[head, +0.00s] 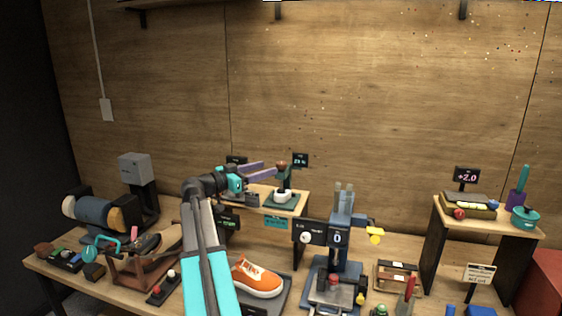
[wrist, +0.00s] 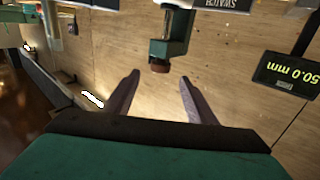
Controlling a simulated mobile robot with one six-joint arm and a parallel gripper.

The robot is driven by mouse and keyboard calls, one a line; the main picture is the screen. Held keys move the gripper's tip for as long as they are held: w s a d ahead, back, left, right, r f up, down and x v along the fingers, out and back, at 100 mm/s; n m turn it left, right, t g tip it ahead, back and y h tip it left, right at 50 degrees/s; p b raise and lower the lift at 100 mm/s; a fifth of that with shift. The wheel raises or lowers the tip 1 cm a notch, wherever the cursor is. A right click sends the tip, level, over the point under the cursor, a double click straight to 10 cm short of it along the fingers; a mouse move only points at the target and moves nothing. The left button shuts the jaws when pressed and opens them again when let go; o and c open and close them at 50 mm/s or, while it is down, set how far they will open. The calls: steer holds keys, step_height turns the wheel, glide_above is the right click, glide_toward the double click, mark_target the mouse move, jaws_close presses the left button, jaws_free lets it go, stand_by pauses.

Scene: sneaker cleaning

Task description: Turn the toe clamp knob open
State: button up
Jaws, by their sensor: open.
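The toe clamp knob (head: 281,164) is a dark red-brown cap on top of a green clamp post (head: 283,181) on the small raised wooden shelf. In the wrist view the knob (wrist: 160,66) appears upside down on the green clamp body (wrist: 172,44). My gripper (head: 273,169) is open, with its two purple fingers pointing right toward the knob. In the wrist view the fingertips (wrist: 159,77) spread to either side of the knob's line, with the knob at or just beyond them. I cannot tell whether either finger touches it.
A black display (wrist: 287,75) reading 50.0 mm stands near the clamp. A white piece (head: 282,196) sits below the post. An orange sneaker (head: 257,278) lies on a dark tray in front of the shelf. A blue press-like stand (head: 340,235) is to the right.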

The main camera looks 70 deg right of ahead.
mark_target(277, 166)
steer(key=p+x, duration=0.3)
steer(key=x, duration=0.5)
steer(key=shift+s+d, duration=0.15)
steer(key=shift+d, duration=0.1)
steer(key=c, duration=0.9)
steer(key=shift+d, duration=0.2)
steer(key=shift+c, duration=0.7)
steer(key=shift+a, duration=0.2)
steer(key=shift+f+t+b, duration=0.15)
steer(key=shift+t+b, duration=0.15)
steer(key=shift+b, duration=0.2)
